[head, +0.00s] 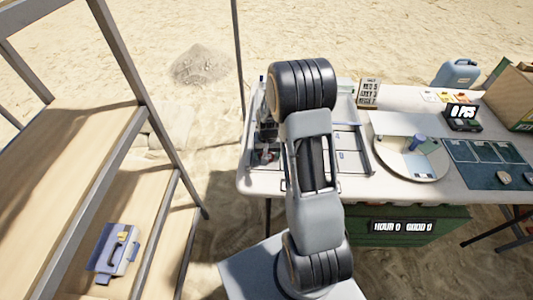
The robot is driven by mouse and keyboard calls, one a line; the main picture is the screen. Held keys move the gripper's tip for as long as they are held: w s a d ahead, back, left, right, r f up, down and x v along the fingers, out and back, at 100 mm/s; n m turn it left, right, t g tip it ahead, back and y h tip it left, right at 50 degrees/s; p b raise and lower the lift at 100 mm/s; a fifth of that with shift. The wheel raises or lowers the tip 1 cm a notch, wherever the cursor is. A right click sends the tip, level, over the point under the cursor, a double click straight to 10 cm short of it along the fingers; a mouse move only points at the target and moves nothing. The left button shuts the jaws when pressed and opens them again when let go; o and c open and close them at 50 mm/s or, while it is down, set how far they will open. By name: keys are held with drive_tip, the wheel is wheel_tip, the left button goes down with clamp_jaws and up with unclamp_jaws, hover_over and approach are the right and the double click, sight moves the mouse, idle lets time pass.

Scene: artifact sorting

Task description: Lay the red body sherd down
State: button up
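My arm rises through the middle of the head view and hides part of the table. My gripper (265,152) seems to be the dark shape at the table's left end, partly behind the arm; its fingers are too small and covered to read. A small reddish patch shows there, but I cannot tell whether it is the red body sherd or part of the gripper. A grey tray with compartments (355,162) lies under and beside the arm. No red sherd shows clearly elsewhere.
A round disc (440,172) with a blue item stands right of the tray.

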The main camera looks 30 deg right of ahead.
sight(268, 156)
wheel_tip(268, 156, up, 11)
drive_tip(key=s+a+r+n+t, duration=0.1)
drive_tip(key=s+a+r+n, duration=0.1)
drive_tip(key=s+a+r, duration=0.3)
drive_tip(key=s+a+r+n+t, duration=0.2)
drive_tip(key=s+a+r, duration=0.3)
drive_tip(key=s, duration=0.6)
drive_tip(key=shift+s+r+n+p, duration=0.15)
drive_tip(key=shift+r+n+p, duration=0.2)
drive_tip(key=shift+r, duration=0.2)
